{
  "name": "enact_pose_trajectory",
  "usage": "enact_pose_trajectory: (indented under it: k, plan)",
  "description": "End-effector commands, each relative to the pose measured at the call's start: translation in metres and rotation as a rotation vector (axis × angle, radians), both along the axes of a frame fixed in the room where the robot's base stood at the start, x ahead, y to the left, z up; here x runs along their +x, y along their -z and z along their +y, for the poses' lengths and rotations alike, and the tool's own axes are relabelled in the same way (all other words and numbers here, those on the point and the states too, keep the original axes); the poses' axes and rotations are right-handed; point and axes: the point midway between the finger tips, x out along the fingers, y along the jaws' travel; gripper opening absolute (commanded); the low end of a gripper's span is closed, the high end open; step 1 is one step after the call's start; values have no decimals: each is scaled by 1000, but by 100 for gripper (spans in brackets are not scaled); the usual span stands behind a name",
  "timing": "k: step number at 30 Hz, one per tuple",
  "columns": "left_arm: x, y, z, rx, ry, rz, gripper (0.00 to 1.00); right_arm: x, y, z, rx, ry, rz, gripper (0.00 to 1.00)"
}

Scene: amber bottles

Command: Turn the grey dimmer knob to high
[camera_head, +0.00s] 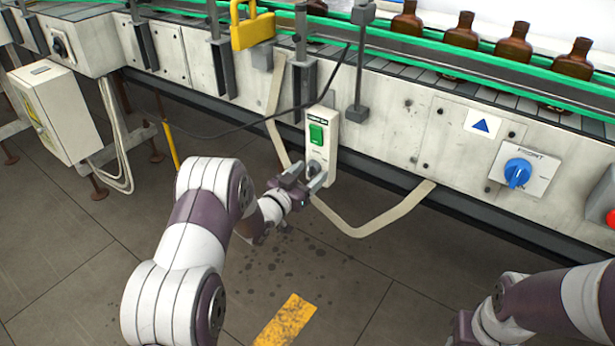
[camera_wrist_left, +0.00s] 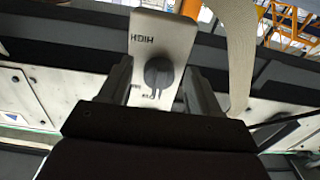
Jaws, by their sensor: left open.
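The grey dimmer knob (camera_head: 314,167) is on the lower front of a narrow white control box, below a green switch (camera_head: 316,133). In the left wrist view the round grey knob (camera_wrist_left: 158,72) shows close up, with the word HIGH upside down on the panel beside it. My left gripper (camera_head: 307,178) is open at the box, its fingers on either side of the knob. I cannot tell whether either finger touches it. My right arm shows at the lower right of the head view, away from the box; its fingertips cannot be made out.
The control box (camera_head: 327,172) hangs on the conveyor's side, with a pale strap (camera_head: 385,222) looping beneath it. A blue rotary switch (camera_head: 517,173) is further right. A yellow padlock (camera_head: 252,27) hangs above left. Amber bottles (camera_head: 513,45) stand on the conveyor. The floor in front is clear.

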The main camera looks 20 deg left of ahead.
Motion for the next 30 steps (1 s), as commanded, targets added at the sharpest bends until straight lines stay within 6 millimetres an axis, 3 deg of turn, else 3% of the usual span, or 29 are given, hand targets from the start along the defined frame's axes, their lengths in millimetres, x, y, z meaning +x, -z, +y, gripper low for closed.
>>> enact_pose_trajectory:
  k: [6, 11, 20, 30]
  plan:
    - [0, 0, 0, 0, 0, 0, 60, 0, 0, 0, 0, 0, 0, 43]
    - [0, 0, 0, 0, 0, -1, 9, 0, 0, 0, 0, 0, 0, 43]
    - [0, 0, 0, 24, 0, -10, 9, 0, 2, 0, 0, 0, 0, 43]
    - [1, 2, 1, 220, -1, -82, 9, 0, 15, 0, 0, 0, 0, 43]
